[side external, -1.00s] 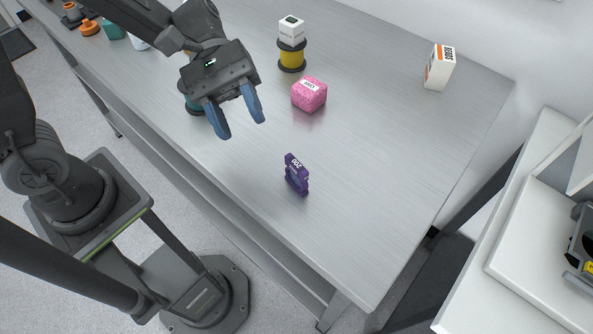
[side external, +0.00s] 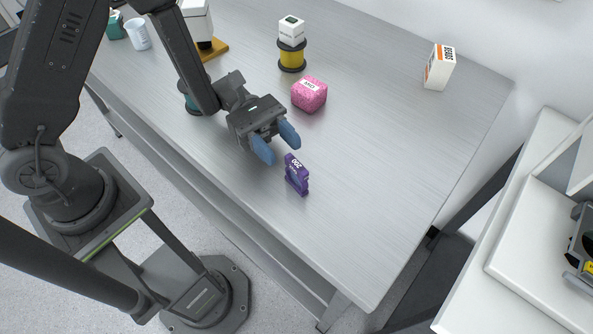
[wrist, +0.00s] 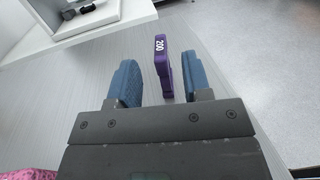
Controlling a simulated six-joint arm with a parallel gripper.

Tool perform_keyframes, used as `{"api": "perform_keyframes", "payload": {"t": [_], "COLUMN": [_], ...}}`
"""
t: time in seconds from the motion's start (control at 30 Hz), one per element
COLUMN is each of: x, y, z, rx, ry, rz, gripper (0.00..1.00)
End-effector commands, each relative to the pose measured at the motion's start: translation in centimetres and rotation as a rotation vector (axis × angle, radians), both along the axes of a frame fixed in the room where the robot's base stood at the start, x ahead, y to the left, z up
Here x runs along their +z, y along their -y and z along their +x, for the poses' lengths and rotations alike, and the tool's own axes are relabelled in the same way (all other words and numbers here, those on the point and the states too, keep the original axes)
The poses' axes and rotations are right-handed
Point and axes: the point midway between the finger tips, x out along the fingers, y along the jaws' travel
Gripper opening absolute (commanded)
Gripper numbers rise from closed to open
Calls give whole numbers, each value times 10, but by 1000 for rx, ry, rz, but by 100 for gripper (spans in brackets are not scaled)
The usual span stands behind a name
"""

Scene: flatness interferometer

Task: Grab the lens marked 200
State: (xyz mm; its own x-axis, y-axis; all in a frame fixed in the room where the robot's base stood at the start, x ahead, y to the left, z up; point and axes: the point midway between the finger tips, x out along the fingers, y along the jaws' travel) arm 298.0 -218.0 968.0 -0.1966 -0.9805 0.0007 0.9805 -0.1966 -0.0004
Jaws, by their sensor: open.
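The lens marked 200 (side external: 297,176) stands upright in a purple mount on the metal table, near its front edge in the side view. The wrist view shows the purple mount (wrist: 163,68) with its white "200" label, seen between the two blue fingers and nearer the right one. My gripper (side external: 277,146) is low over the table, just up and left of the lens in the side view. In the wrist view my gripper (wrist: 160,85) is open, with nothing gripped. Whether a finger touches the mount is not clear.
A pink block (side external: 309,94) sits close behind my gripper. A yellow spool (side external: 292,56) with a white box (side external: 291,31) on top stands farther back. A white and orange box (side external: 439,67) is at the back right. The table right of the lens is clear.

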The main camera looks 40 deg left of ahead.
Motion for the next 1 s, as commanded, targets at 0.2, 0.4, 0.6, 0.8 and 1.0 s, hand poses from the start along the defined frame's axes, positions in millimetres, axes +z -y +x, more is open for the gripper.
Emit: {"api": "perform_keyframes", "payload": {"t": [0.2,0.4,0.6,0.8,1.0], "x": [-3,-2,-2,-2,-2], "y": [31,49,49,49,49], "z": [-7,-10,-10,-10,-10], "rx": [-7,-3,-1,-1,-1], "ry": [1,0,0,0,0], "rz": [1,1,1,1,1], "gripper": [45,45,45,28,9]}}
